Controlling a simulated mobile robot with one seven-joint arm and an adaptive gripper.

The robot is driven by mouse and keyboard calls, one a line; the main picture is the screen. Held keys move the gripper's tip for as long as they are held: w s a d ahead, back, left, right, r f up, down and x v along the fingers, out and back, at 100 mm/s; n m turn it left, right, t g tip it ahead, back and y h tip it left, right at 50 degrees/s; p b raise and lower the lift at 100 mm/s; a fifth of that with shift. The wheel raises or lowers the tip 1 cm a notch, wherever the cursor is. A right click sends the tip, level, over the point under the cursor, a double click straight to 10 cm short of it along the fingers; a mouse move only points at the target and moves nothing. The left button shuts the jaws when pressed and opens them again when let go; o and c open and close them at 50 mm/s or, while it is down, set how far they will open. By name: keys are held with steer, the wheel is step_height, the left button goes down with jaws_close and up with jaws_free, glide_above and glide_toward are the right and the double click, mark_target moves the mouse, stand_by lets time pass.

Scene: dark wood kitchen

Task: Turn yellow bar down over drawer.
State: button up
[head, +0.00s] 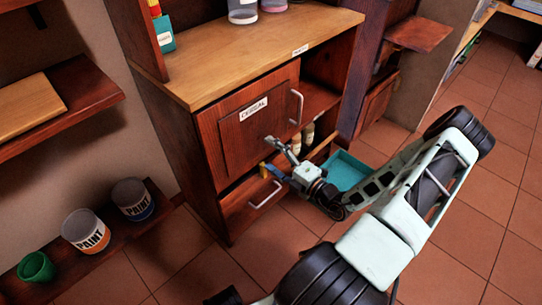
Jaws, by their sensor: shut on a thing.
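A small yellow bar (263,170) shows at the cabinet front, just below the cereal door and above the lower drawer (240,213). The drawer front has a pale metal handle (265,197) and looks shut. My gripper (272,156) is at the bar, reaching in from the right, and is shut on it. The gripper hides most of the bar, so its exact angle cannot be told.
The cereal door (245,122) is closed, with a vertical handle (297,107). Bottles (308,133) stand in the open shelf beside it. A teal tray (348,170) lies right of my gripper. Paint cans (86,231) and a green cup (35,267) stand on the low left shelf.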

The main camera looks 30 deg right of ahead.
steer(key=p+v, duration=0.2)
steer(key=v, duration=1)
steer(key=shift+s, duration=0.2)
stand_by(0.6)
steer(key=shift+r+p, duration=0.15)
steer(key=shift+p, duration=0.15)
stand_by(0.5)
